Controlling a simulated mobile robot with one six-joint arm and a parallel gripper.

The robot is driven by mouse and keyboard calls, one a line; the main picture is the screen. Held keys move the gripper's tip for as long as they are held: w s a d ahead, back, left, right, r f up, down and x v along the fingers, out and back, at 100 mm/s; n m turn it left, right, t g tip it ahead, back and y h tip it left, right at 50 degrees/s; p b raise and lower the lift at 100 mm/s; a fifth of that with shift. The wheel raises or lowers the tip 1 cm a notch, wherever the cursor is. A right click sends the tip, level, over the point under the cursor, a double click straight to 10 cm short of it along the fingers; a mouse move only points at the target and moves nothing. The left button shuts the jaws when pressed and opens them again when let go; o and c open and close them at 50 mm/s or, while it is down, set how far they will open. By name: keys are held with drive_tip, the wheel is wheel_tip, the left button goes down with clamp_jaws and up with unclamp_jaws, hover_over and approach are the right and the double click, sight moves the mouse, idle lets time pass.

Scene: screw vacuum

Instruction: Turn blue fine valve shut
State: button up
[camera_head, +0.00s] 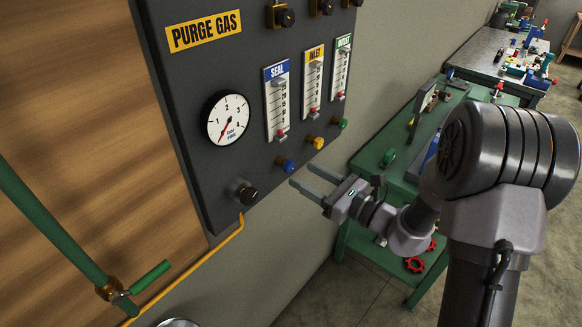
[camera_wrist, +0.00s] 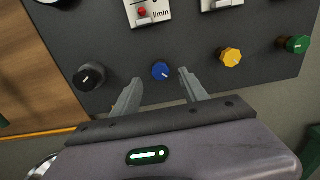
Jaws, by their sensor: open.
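The blue fine valve (camera_head: 287,165) is a small round knob on the dark purge gas panel (camera_head: 190,80), below the flowmeter labelled SEAL (camera_head: 277,100). In the wrist view the blue knob (camera_wrist: 160,71) shows beyond the fingertips and between them. My gripper (camera_head: 300,175) is open and empty, with its two fingers pointing at the panel just in front of the blue knob. The fingers (camera_wrist: 158,78) also show in the wrist view, apart on either side of the knob. I cannot tell the exact gap between fingertips and knob.
A yellow knob (camera_head: 316,142) and a green knob (camera_head: 341,122) sit to the right of the blue one. A black knob (camera_head: 246,193) is at its left. A round gauge (camera_head: 229,118) is above. A green workbench (camera_head: 405,160) stands to the right, behind my arm.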

sight(291, 167)
drive_tip(key=x, duration=0.5)
drive_tip(key=shift+w+a, duration=0.2)
drive_tip(key=shift+w, duration=0.05)
clamp_jaws()
